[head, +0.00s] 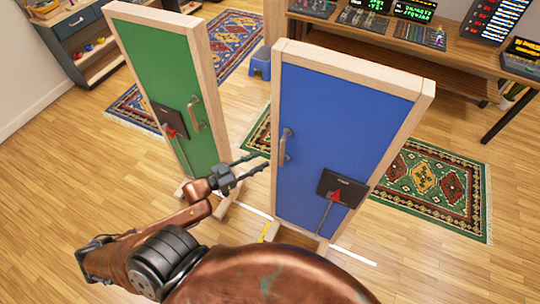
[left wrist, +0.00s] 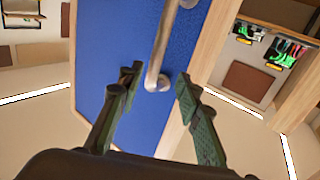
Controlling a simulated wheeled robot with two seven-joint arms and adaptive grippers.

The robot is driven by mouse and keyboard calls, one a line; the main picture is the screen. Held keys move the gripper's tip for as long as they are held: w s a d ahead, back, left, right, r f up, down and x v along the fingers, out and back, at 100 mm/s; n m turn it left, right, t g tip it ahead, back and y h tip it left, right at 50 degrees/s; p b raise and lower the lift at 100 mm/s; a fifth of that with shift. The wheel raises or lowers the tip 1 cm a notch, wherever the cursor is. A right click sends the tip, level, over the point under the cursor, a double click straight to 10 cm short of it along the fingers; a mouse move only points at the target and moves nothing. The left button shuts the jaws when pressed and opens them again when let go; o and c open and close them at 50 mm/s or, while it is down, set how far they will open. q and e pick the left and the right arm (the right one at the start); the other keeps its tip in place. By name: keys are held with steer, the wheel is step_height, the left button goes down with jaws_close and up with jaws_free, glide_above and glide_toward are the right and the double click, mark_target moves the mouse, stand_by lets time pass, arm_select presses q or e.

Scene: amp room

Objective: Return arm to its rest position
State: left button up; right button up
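My left arm (head: 150,255) comes in from the lower left in the head view. My left gripper (head: 252,166) is in front of the left edge of the blue door (head: 325,130), below its metal handle (head: 285,147). In the left wrist view the two fingers (left wrist: 157,88) are spread apart, and the blue door (left wrist: 105,45) and its handle (left wrist: 160,45) show between and beyond them. I see no finger closed on the handle. The blue door looks shut in its wooden frame. My right gripper is not in view.
A green door (head: 165,70) in a wooden frame, with its own handle (head: 195,113), stands to the left. A desk (head: 455,65) with electronics is at the back right. Rugs (head: 430,185) lie on the wood floor. A blue stool (head: 261,62) stands behind the doors.

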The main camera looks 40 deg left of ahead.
arm_select(q)
steer(key=shift+v, duration=0.95)
steer(key=s+a+f+n+g+y, duration=0.1)
steer(key=s+a+f+y, duration=0.2)
steer(key=f, duration=0.8)
steer(key=a+f+n+g+y, duration=0.25)
steer(key=a+f, duration=0.35)
steer(key=f, duration=0.6)
steer(key=s+f+g+y+b, duration=0.1)
steer(key=s+f, duration=0.3)
steer(key=f, duration=0.4)
steer(key=s+f+g+y, duration=0.15)
steer(key=s+f, duration=0.25)
steer(key=f, duration=0.4)
steer(key=s+d+f+g+b, duration=0.1)
steer(key=s+d+f+g, duration=0.2)
steer(key=s+f, duration=0.55)
steer(key=s+d+f+g, duration=0.2)
steer(key=s+d+f, duration=0.2)
steer(key=s+f, duration=0.4)
steer(key=s+d+f+g, duration=0.2)
steer(key=s+d+f, duration=0.2)
steer(key=s+d, duration=0.1)
steer(key=s+d+f+g+h, duration=0.1)
steer(key=s+d+f+g, duration=0.1)
steer(key=s+d+f, duration=0.2)
steer(key=s+d, duration=0.1)
steer(key=s, duration=0.2)
steer(key=shift+s+f+g+b, duration=0.2)
steer(key=shift+s+g+b, duration=0.1)
